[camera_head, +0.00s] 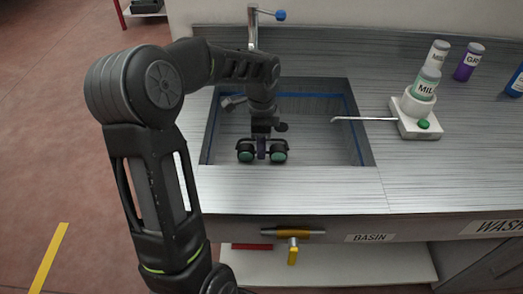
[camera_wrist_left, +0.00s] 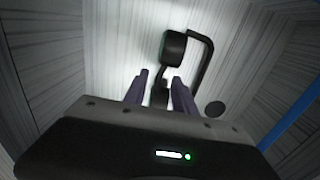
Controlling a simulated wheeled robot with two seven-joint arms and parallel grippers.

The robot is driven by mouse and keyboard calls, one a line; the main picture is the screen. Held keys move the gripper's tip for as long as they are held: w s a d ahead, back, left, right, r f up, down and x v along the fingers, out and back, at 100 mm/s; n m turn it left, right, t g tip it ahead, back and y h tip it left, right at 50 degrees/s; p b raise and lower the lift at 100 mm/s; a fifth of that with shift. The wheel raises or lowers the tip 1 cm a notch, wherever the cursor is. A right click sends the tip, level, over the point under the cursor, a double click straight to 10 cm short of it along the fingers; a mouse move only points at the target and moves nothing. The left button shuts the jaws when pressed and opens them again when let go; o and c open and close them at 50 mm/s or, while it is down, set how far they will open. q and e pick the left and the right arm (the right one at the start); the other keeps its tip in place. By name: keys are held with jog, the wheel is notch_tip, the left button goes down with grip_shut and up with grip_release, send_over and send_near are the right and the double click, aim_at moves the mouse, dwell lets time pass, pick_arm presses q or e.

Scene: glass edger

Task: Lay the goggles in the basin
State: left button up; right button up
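The basin (camera_head: 315,165) is a sunken rectangle in the grey counter with a blue line around its inner walls. My left arm reaches into it from the left. The goggles (camera_head: 279,152) have two dark round cups with green faces and are low inside the basin, seemingly at its floor. My left gripper (camera_head: 262,150) points down between the two cups. In the left wrist view, its two purple fingers (camera_wrist_left: 160,88) stand apart, with light gaps around the goggles' dark middle part. One cup of the goggles (camera_wrist_left: 174,46) and a bent black piece show beyond the fingertips. My right gripper is out of view.
A tap (camera_head: 253,25) with a blue knob stands behind the basin. A yellow-handled valve (camera_head: 292,250) is below the front edge.

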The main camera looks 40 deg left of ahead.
pick_arm(q)
notch_tip(320, 180, up, 9)
jog(key=shift+p, duration=0.35)
